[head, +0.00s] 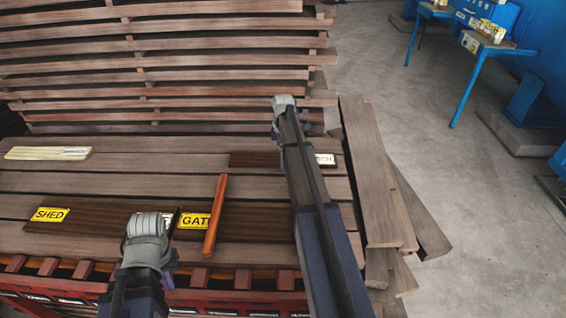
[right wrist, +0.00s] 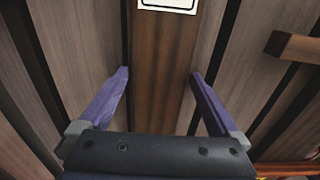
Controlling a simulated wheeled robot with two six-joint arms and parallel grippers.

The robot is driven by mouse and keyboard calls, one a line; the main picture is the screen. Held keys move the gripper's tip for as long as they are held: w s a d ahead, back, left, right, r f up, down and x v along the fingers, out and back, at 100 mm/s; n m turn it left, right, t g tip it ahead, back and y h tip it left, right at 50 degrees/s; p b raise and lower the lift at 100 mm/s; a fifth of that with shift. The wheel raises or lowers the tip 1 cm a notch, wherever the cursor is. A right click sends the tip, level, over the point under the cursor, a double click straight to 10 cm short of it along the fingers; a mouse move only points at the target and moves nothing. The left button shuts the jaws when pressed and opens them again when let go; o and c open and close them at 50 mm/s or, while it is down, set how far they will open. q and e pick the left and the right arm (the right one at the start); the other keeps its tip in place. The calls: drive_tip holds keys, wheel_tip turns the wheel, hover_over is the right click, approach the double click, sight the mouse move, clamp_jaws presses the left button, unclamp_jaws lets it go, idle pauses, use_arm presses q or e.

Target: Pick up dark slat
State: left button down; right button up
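Several dark slats lie on the planked top (head: 100,190). One dark slat (head: 252,159) lies at the back right, with a white label (head: 325,160) partly hidden by my right arm. Another bears a yellow SHED label (head: 49,214), and one (head: 255,222) bears a yellow GATE label (head: 195,220). In the right wrist view my right gripper (right wrist: 158,75) is open, its fingers on either side of a dark slat (right wrist: 157,100) with a white label (right wrist: 167,4). I cannot tell if they touch it. My left gripper (head: 149,232) is over the front slats, fingers hidden.
A reddish stick (head: 214,215) lies across the slats. Stacked boards (head: 160,75) rise behind, and loose planks (head: 372,180) lean at the right. Open floor (head: 480,210) and blue benches (head: 480,48) lie beyond.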

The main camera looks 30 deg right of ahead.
clamp_jaws()
idle(0.6)
drive_tip(key=shift+r, duration=0.1)
